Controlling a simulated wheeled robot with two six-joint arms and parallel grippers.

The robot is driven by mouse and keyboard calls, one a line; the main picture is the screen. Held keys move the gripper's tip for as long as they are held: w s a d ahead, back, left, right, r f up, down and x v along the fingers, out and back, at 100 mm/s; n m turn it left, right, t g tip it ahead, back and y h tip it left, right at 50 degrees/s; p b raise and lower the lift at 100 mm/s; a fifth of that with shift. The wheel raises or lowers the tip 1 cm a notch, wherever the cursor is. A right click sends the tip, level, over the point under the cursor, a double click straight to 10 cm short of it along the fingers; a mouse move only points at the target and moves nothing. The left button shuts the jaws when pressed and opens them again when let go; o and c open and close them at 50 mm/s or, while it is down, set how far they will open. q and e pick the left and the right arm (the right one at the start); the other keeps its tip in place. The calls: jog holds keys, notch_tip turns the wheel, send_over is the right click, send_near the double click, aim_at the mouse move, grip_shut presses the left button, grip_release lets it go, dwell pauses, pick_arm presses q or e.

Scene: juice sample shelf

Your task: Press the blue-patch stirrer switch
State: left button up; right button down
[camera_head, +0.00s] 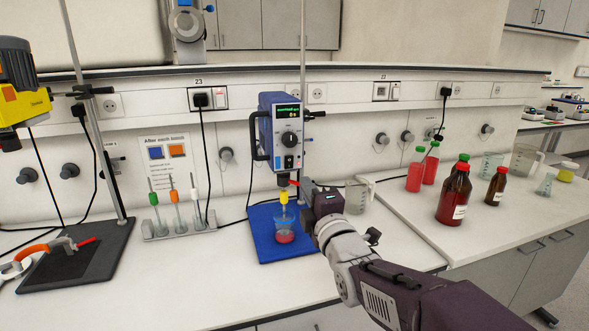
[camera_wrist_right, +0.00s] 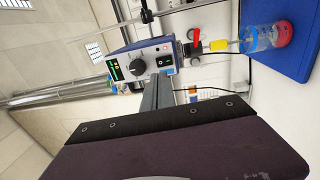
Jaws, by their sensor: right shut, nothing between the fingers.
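The blue overhead stirrer (camera_head: 281,135) hangs on a stand rod above a blue base plate (camera_head: 262,236). Its front has a lit green display, a black knob and a small dark rocker switch (camera_head: 289,162) low down. The switch also shows in the right wrist view (camera_wrist_right: 166,62). A yellow-hubbed stirring shaft (camera_head: 283,198) reaches into a beaker of red liquid (camera_head: 285,236). My right gripper (camera_head: 307,185) is shut and empty, below and right of the switch. In the right wrist view its closed fingers (camera_wrist_right: 160,92) point at the stirrer front, apparently short of the switch. My left gripper is out of view.
A rack with several coloured stirrers (camera_head: 175,228) and a black stand plate (camera_head: 88,262) are on the left. A wall card (camera_head: 167,160) shows blue and orange patches. A glass beaker (camera_head: 357,196) stands behind my right arm; red bottles (camera_head: 454,196) stand farther right.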

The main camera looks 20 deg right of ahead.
aim_at(291, 159)
jog(key=w, duration=0.3)
jog(key=w+r+p, duration=0.1)
jog(key=w, duration=0.2)
jog(key=w+p, duration=0.1)
jog(key=w, duration=0.3)
jog(key=shift+a+r, duration=0.15)
